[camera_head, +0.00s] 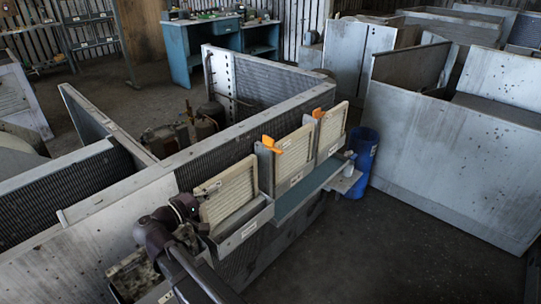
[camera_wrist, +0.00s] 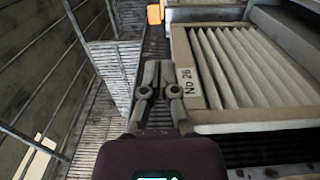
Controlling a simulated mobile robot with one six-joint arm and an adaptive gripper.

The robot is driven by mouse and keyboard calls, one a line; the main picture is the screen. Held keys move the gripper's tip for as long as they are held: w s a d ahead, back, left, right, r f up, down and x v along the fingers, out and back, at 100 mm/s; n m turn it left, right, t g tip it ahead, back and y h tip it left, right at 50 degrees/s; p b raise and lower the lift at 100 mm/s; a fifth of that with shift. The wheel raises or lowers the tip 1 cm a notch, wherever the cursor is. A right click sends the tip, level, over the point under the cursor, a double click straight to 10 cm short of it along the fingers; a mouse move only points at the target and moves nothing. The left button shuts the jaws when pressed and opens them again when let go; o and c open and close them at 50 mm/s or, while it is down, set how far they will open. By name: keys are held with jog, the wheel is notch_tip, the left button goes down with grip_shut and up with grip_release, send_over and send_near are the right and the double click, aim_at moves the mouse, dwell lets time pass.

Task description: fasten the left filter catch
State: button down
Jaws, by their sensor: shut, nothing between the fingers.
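The left filter (camera_head: 228,192), a pale pleated panel in a frame, stands in the housing's slot. In the wrist view a pleated filter (camera_wrist: 250,65) with a "No 26" label lies right of my gripper (camera_wrist: 158,70). My fingers are together and empty, close beside the filter frame's left edge; I cannot tell if they touch it. In the head view my gripper (camera_head: 190,210) is at the left filter's left side. I cannot make out the left filter's catch. Orange catches stand by the middle filter (camera_head: 270,144) and right filter (camera_head: 318,112); an orange piece (camera_wrist: 154,14) shows in the wrist view.
The grey housing wall (camera_head: 150,195) runs behind the filters. A metal ledge (camera_head: 245,230) runs in front of them. A blue bin (camera_head: 361,160) stands past the right end. The dark floor (camera_head: 400,245) at the front right is clear.

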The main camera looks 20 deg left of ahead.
aim_at(275, 150)
jog(key=x, duration=2.3)
jog(key=shift+w, duration=0.15)
jog(key=shift+w+d, duration=0.2)
jog(key=shift+w, duration=0.15)
jog(key=shift+d, duration=0.25)
jog(key=shift+a, duration=0.15)
jog(key=shift+s+a, duration=0.1)
jog(key=shift+a, duration=0.15)
jog(key=shift+y, duration=0.3)
